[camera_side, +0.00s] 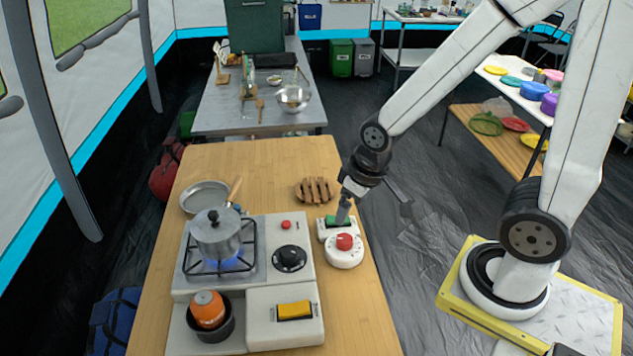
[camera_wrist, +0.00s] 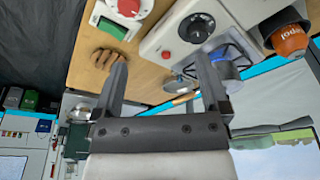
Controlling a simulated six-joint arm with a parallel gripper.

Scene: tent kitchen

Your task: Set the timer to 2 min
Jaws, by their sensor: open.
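The timer (camera_side: 345,256) is a white round dial with a red knob (camera_side: 344,242). It stands on the wooden table right of the stove. A white block with a green top (camera_side: 331,222) adjoins it at the back. My gripper (camera_side: 343,212) is just above the green part, behind the red knob. In the wrist view my gripper (camera_wrist: 161,72) has its fingers apart with nothing between them. Dial markings are too small to read.
The stove (camera_side: 263,230) holds a metal pot (camera_side: 216,233) over a blue flame. An orange canister (camera_side: 207,309) sits in a dark pot. A wooden trivet (camera_side: 315,190) lies behind the timer.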

